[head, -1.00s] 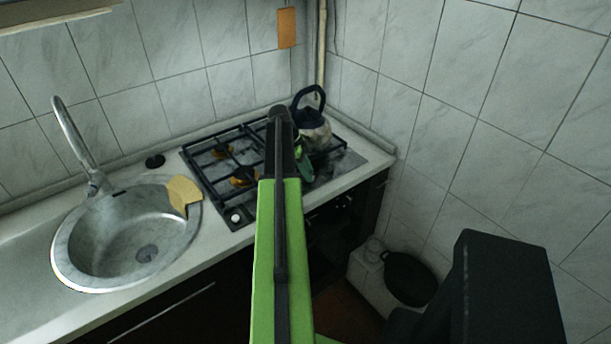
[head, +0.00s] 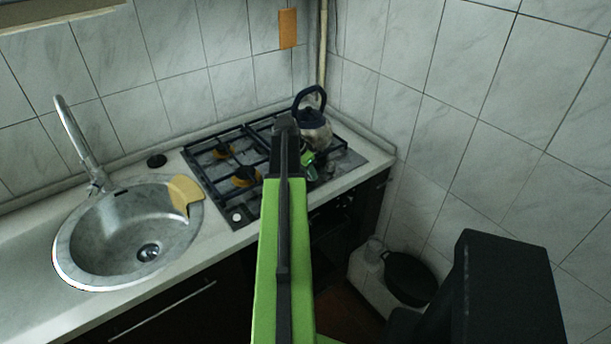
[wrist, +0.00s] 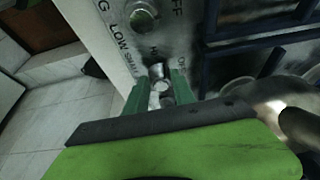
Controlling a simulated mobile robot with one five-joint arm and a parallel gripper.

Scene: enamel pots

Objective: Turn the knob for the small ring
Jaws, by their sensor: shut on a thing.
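The gas hob (head: 345,160) is set in the counter, with control knobs along its steel edge. In the wrist view, the fingers of my gripper (wrist: 160,92) stand either side of a small metal knob (wrist: 158,75) and are closed on it. Lettering beside it seems to read SMALL, partly cut off. A second round knob (wrist: 143,17) sits higher up, beside the words LOW and OFF. In the head view, my gripper (head: 309,164) is over the right part of the hob, partly hidden behind my arm; the held knob cannot be made out there.
A kettle (head: 314,128) stands at the back right of the hob. Dark grates (head: 222,150) cover its left part, with a white knob (head: 237,217) at the front left corner. A round sink (head: 105,240) lies left. A black pan (head: 408,277) is low at right.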

